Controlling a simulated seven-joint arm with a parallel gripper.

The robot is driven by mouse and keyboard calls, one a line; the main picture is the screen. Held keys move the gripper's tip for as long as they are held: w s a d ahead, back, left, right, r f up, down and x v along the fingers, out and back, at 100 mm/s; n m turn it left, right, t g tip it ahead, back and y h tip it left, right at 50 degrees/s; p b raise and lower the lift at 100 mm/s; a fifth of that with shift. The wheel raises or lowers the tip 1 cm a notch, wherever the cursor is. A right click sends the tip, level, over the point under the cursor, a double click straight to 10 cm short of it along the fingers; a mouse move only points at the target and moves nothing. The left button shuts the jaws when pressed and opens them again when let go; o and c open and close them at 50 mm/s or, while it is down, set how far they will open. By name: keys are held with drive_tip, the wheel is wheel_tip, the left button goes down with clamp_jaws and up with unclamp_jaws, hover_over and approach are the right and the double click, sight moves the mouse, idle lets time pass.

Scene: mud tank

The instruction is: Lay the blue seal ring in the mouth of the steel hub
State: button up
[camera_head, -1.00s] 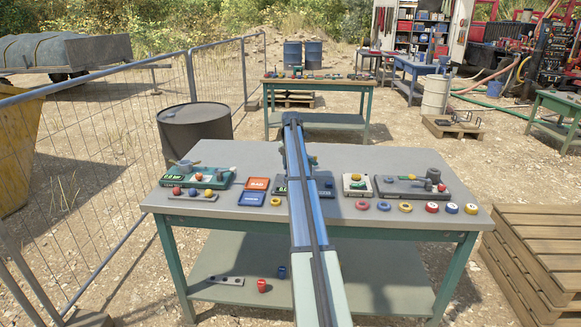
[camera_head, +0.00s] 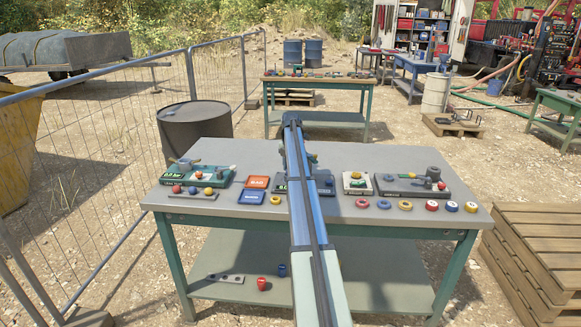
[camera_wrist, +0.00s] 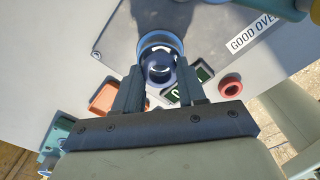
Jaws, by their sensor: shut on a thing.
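I cannot tell whether ring and hub touch or whether the ring is seated. In the head view my arm hides the gripper's fingertips, the held ring and the hub.
The grey bench (camera_head: 240,155) carries a green-display unit (camera_head: 200,175), orange (camera_head: 257,182) and blue (camera_head: 251,197) trays, a small white box (camera_head: 357,183) and a dark plate with fittings (camera_head: 412,186). Several loose coloured rings lie along the front right. A red ring (camera_wrist: 231,87) lies near my right finger.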

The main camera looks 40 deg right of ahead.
drive_tip(key=shift+f, duration=0.45)
drive_tip(key=o, duration=1.1)
drive_tip(key=shift+o, duration=0.2)
drive_tip(key=o, duration=0.4)
drive_tip(key=shift+c, duration=0.2)
drive_tip(key=shift+r, duration=0.15)
drive_tip(key=shift+r, duration=3.6)
